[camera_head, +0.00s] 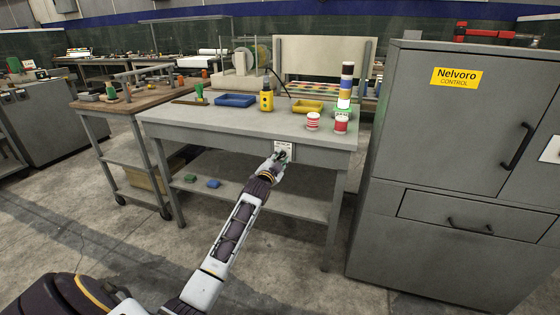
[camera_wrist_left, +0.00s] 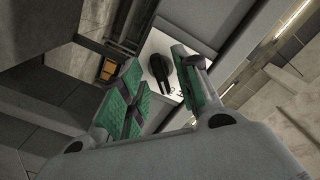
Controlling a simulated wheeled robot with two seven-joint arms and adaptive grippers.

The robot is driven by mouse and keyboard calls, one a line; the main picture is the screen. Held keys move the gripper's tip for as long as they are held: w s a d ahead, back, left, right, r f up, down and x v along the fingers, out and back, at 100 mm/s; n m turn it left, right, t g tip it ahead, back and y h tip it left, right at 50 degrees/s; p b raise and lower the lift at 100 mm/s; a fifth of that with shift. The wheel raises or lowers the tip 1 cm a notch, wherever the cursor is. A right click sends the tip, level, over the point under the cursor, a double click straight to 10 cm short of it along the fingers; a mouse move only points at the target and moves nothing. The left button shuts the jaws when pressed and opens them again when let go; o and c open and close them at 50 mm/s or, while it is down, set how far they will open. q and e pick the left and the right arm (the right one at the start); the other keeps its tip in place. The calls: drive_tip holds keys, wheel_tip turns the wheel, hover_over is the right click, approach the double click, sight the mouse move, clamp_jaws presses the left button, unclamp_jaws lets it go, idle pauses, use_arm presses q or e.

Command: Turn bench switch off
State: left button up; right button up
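The bench switch (camera_head: 283,148) is a small pale plate on the front edge of the grey workbench (camera_head: 200,122). In the left wrist view its black rotary knob (camera_wrist_left: 160,68) sits on a white plate (camera_wrist_left: 165,45), just beyond and between the fingertips. My left gripper (camera_head: 278,158) is at the switch in the head view; it also shows in the left wrist view (camera_wrist_left: 158,90), with its green-padded fingers apart and nothing held between them. I cannot tell from these frames whether a finger touches the knob. My right gripper is not in view.
A yellow device (camera_head: 266,101), blue tray (camera_head: 235,100), yellow tray (camera_head: 307,106), red-and-white spools (camera_head: 313,121) and a stacked signal light (camera_head: 346,85) stand on the bench. A grey cabinet (camera_head: 440,130) stands close on the right. The floor in front is clear.

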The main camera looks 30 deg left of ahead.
use_arm(q)
drive_tip(key=shift+w+a, duration=0.15)
drive_tip(key=shift+w, duration=0.35)
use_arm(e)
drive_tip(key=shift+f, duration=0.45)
use_arm(q)
drive_tip(key=shift+c, duration=0.2)
clamp_jaws()
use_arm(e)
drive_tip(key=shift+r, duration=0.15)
